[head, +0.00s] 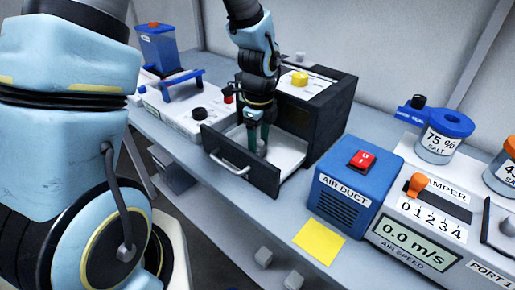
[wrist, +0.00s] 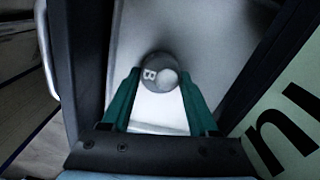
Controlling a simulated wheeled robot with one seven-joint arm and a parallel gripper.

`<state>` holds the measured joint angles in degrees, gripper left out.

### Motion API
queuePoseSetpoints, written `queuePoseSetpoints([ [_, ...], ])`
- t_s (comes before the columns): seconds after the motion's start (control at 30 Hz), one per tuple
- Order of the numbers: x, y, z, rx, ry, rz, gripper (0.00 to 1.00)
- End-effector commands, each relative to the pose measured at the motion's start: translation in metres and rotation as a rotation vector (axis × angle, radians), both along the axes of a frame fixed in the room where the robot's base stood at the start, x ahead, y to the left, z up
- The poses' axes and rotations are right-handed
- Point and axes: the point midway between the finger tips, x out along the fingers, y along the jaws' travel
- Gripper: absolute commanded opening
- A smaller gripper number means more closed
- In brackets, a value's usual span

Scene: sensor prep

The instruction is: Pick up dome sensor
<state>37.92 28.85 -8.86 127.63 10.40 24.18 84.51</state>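The dome sensor (wrist: 158,74) is a small round grey piece with a pale dome and a letter B on it, lying in the open drawer. In the wrist view it sits just ahead of and between the green fingertips of my gripper (wrist: 160,88). In the head view my gripper (head: 258,140) points down into the open drawer (head: 240,172) of the black box. The sensor is mostly hidden by the fingers there.
The drawer's dark front and side walls stand close around my gripper. The black box (head: 335,112) rises behind it. A blue air duct box (head: 340,195) and yellow note (head: 319,242) are to the right. A white panel with a knob (head: 199,113) stands left.

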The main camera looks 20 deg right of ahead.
Motion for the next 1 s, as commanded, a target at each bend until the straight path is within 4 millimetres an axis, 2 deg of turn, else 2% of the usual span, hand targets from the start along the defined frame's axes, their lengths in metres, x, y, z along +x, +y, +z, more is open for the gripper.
queuePoseSetpoints([
  [0.07,0.0,0.0,0.0,0.0,0.0,0.0,0.5],
  [0.5,0.0,0.0,0.0,0.0,0.0,0.0,0.02],
  [0.77,0.0,0.0,0.001,-0.001,-0.001,0.0,0.02],
  [1.0,0.001,-0.001,0.018,-0.004,-0.003,0.001,0.02],
])
